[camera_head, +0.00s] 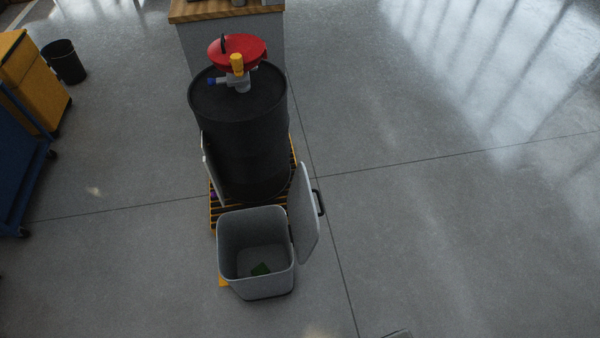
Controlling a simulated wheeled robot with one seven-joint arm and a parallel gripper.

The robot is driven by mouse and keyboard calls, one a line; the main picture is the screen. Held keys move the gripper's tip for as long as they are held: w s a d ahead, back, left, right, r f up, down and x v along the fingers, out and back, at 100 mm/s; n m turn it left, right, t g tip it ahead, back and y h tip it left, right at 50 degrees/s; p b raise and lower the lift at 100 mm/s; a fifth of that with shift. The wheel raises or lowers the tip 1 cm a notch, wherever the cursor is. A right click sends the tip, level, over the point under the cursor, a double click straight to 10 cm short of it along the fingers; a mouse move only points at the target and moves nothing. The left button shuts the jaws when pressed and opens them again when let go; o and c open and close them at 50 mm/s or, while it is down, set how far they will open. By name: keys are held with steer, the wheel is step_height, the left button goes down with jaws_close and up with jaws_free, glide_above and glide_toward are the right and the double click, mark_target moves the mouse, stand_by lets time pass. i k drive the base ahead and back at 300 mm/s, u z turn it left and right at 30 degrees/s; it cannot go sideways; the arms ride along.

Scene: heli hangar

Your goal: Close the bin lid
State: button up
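The grey bin (256,286) stands on the floor at the lower middle, in front of a black drum. The bin lid (304,218) is a light grey panel standing roughly upright along the bin's right side, clear of the opening. A black handle (320,203) sticks out from the lid's right face. I cannot make out my gripper; only a small grey piece shows at the bottom edge, and I cannot tell what it is.
The black drum (240,140) stands on a yellow-barred base (214,215) right behind the bin, with a red funnel (238,48) on top. A wooden-topped cabinet (205,12) is behind it. Blue and yellow carts (28,75) stand left. The floor right of the lid is clear.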

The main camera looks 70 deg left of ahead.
mark_target(302, 216)
steer(key=u, duration=0.55)
steer(key=i, duration=1.7)
steer(key=u, duration=3.65)
